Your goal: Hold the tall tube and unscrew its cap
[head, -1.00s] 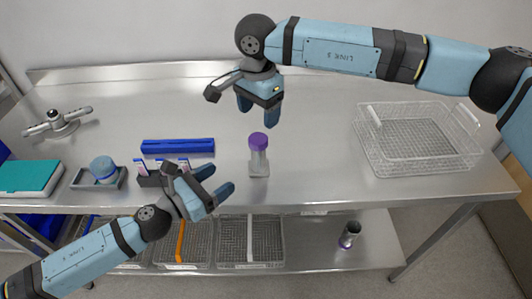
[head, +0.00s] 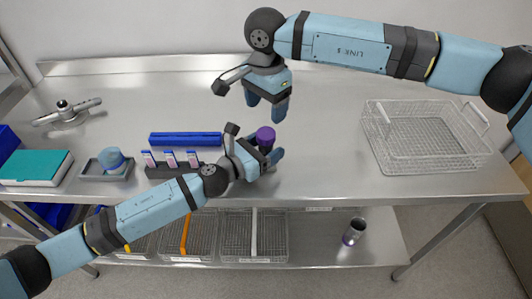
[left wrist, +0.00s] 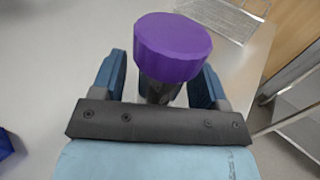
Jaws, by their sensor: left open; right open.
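The tall tube's purple cap (head: 265,135) shows in the head view, with the tube's body mostly hidden behind my left gripper. My left gripper (head: 275,158) is open at the tube, with its fingers on either side just below the cap. In the left wrist view, the purple cap (left wrist: 173,48) stands large between the two open blue fingers (left wrist: 160,85), and the dark tube body shows below it. My right gripper (head: 266,106) is open and empty, pointing down a little behind and above the cap.
A wire basket (head: 370,140) stands at the right on the steel table (head: 320,170). A blue bar (head: 185,139), a dark rack with several small pink-and-white tubes (head: 160,171) and a grey tray with a blue-capped jar (head: 95,176) lie to the left. A metal cup (head: 354,232) is on the lower shelf.

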